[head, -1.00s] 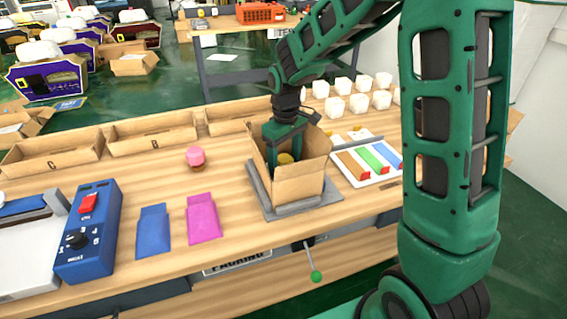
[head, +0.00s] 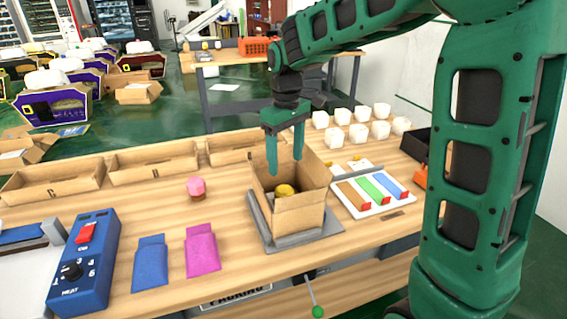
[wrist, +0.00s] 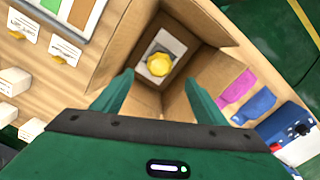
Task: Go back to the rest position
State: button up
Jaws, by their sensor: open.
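My gripper (head: 285,160) is open and empty, with its fingertips at and just above the mouth of an open cardboard box (head: 300,213). The box stands upright on a grey plate on the wooden table. Inside it lies a yellow round item (head: 285,190), which also shows in the wrist view (wrist: 159,64) on a white and grey piece at the box bottom. The fingers are apart from this item.
A blue heat sealer (head: 84,260) stands further left.

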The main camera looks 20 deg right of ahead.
dwell(0.3)
jog(key=s+d+r+m, duration=0.2)
jog(key=s+d+m, duration=0.5)
jog(key=s+d, duration=0.75)
jog(key=s+d+f+m, duration=0.1)
jog(key=s+f+m, duration=0.1)
jog(key=s, duration=0.6)
jog(key=s+d+f+m, duration=0.1)
jog(key=s+f+m, duration=0.1)
jog(key=s, duration=0.7)
jog(key=shift+d+f+m, duration=0.3)
jog(key=shift+f+m, duration=0.1)
jog(key=shift+f, duration=0.15)
jog(key=shift+w, duration=0.1)
jog(key=shift+w+f, duration=0.25)
jog(key=shift+w, duration=0.35)
